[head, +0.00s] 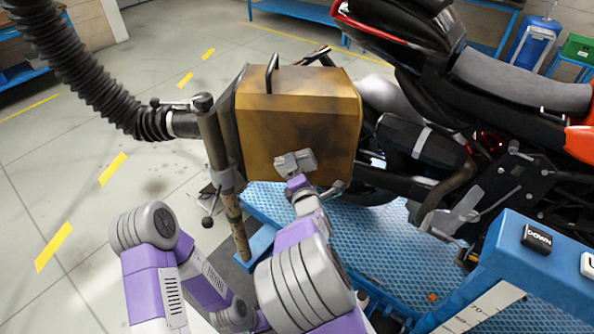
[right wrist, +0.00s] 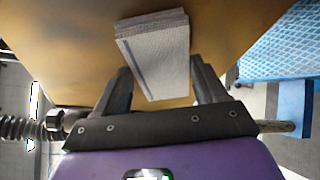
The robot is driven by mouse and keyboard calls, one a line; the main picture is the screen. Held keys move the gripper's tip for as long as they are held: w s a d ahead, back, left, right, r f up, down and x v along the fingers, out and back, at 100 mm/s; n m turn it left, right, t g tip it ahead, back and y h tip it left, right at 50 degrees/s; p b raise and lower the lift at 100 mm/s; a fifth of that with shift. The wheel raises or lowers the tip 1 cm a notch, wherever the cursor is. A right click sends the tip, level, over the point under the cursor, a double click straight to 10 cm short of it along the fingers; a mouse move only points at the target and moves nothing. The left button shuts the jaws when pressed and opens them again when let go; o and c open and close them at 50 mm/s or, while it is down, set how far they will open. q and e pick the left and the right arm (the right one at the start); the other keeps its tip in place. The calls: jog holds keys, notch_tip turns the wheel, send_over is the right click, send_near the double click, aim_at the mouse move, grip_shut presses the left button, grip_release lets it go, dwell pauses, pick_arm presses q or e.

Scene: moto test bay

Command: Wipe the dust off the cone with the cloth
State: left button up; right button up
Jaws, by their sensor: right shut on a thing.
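The cone (head: 300,115) is a large box-like hood in yellow-brown, with dark smudges of dust on its top and near face. It stands in the middle of the head view and fills the background of the right wrist view (right wrist: 225,30). My right gripper (head: 296,172) is at the lower part of the cone's near face. In the right wrist view its fingers are shut on the folded, pale grey cloth (right wrist: 158,55). The cloth lies against or just off the cone; I cannot tell whether it touches. My left arm shows at lower left, but its gripper is out of view.
A black ribbed hose (head: 85,75) joins the cone from the left, beside an upright stand pole (head: 222,165). A motorcycle (head: 450,100) stands right of the cone on a blue platform (head: 350,245). A blue control panel (head: 535,260) is at lower right. Floor at left is free.

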notch_tip(320, 180, up, 4)
jog(key=shift+f+p, duration=0.15)
jog(key=shift+p, duration=0.9)
jog(key=shift+f, duration=0.1)
notch_tip(320, 180, down, 4)
jog(key=b, duration=0.3)
jog(key=shift+d, duration=0.15)
jog(key=shift+w, duration=0.1)
